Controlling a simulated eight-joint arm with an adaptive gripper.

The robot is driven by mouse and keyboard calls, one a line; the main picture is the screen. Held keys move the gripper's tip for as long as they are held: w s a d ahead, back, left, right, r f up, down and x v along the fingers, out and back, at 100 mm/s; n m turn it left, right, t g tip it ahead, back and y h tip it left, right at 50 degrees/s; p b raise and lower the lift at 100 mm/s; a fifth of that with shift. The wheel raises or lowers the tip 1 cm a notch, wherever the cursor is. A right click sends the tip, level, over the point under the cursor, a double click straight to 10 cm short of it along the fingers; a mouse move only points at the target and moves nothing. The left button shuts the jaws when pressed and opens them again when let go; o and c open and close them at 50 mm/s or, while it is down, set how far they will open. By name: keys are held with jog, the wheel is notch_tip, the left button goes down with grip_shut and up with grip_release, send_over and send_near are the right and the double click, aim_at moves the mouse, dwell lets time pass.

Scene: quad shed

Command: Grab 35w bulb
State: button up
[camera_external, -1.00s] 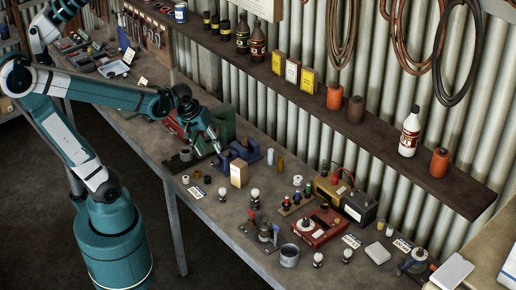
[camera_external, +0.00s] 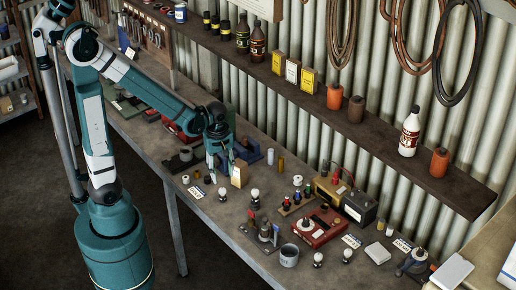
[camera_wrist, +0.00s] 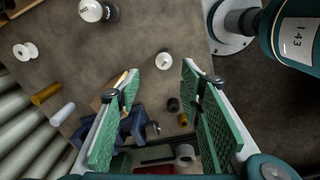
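Several small bulbs with white tops and dark bases stand on the workbench. One bulb (camera_external: 255,193) is right of the tan box, and another (camera_external: 222,193) is just below my gripper (camera_external: 219,173). Two more bulbs (camera_external: 318,259) (camera_external: 347,254) stand near the bench's front. In the wrist view, a bulb with a printed label (camera_wrist: 92,10) is at the top edge; its text is too small to read surely. A smaller white-topped bulb (camera_wrist: 165,60) is beyond the gap of my gripper (camera_wrist: 160,77). My gripper is open, empty and above the bench.
A tan box (camera_external: 238,174) stands close beside my gripper, partly behind the left finger in the wrist view. A blue vise (camera_wrist: 135,125) is near it. A red device (camera_external: 318,232), a grey cup (camera_external: 289,256) and a black-and-yellow battery (camera_external: 350,204) stand farther right.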

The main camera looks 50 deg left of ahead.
aim_at(222, 188)
jog(key=shift+d+f+n, duration=0.25)
jog(key=shift+f+n, duration=0.25)
jog(key=shift+f, duration=0.35)
jog(key=shift+f, duration=0.1)
jog(key=shift+f, duration=1.15)
jog(key=shift+f, duration=0.15)
jog(key=shift+s+a+f+b, duration=0.1)
jog(key=shift+s+f+b, duration=0.1)
jog(key=shift+f, duration=1.05)
jog(key=shift+s+f+b, duration=0.1)
jog(key=shift+f+b, duration=0.05)
jog(key=shift+f, duration=1.1)
jog(key=c, duration=1)
